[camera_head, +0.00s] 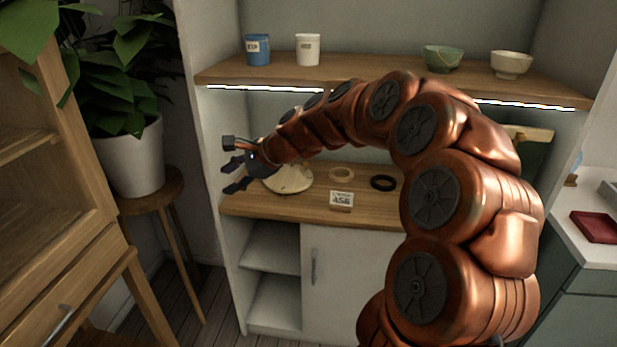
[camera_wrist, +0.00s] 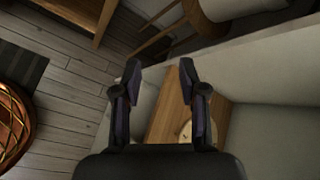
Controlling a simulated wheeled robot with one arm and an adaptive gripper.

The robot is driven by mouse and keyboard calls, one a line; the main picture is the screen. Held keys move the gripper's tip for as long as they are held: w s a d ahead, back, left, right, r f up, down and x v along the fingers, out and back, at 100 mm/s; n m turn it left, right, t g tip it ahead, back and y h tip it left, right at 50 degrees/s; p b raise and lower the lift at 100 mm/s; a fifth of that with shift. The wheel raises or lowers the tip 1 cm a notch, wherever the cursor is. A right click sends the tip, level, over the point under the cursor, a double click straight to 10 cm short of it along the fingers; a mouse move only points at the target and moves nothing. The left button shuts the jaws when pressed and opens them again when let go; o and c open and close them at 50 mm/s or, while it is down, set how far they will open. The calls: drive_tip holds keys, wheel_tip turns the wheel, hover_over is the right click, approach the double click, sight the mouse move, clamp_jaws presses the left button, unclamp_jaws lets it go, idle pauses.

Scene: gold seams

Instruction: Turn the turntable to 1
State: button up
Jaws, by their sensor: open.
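The turntable (camera_head: 288,180) is a pale round disc lying on the left part of the wooden counter. My gripper (camera_head: 228,177) is at the counter's left end, beside the turntable and partly in front of its left edge. Its fingers are apart with nothing between them. In the wrist view my gripper (camera_wrist: 160,75) is open, and a small part of the turntable (camera_wrist: 186,130) shows beyond the right finger. The marks on the turntable are too small to read.
A card reading 456 (camera_head: 341,199), a tan ring (camera_head: 341,174) and a black ring (camera_head: 383,183) are on the counter (camera_head: 310,205). A shelf (camera_head: 345,79) with cups and bowls is above. A potted plant (camera_head: 128,160) stands on a stool at left.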

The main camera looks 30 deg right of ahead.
drive_tip(key=w+d+f+m+t+h+b, duration=0.1)
drive_tip(key=w+d+f+m+t+b, duration=0.2)
drive_tip(key=d, duration=0.5)
drive_tip(key=w+d+f+m+t+h+b, duration=0.1)
drive_tip(key=w+d+f+m, duration=0.2)
drive_tip(key=w+d+m, duration=0.4)
drive_tip(key=m+t+h+b, duration=0.2)
drive_tip(key=m+h+b, duration=0.2)
drive_tip(key=m, duration=0.2)
approach(306, 163)
drive_tip(key=shift+w+d+f, duration=0.1)
drive_tip(key=shift+w+d, duration=0.1)
drive_tip(key=shift+w, duration=0.35)
drive_tip(key=shift+b+x, duration=0.35)
drive_tip(key=shift+x, duration=3.5)
drive_tip(key=shift+a, duration=0.1)
clamp_jaws()
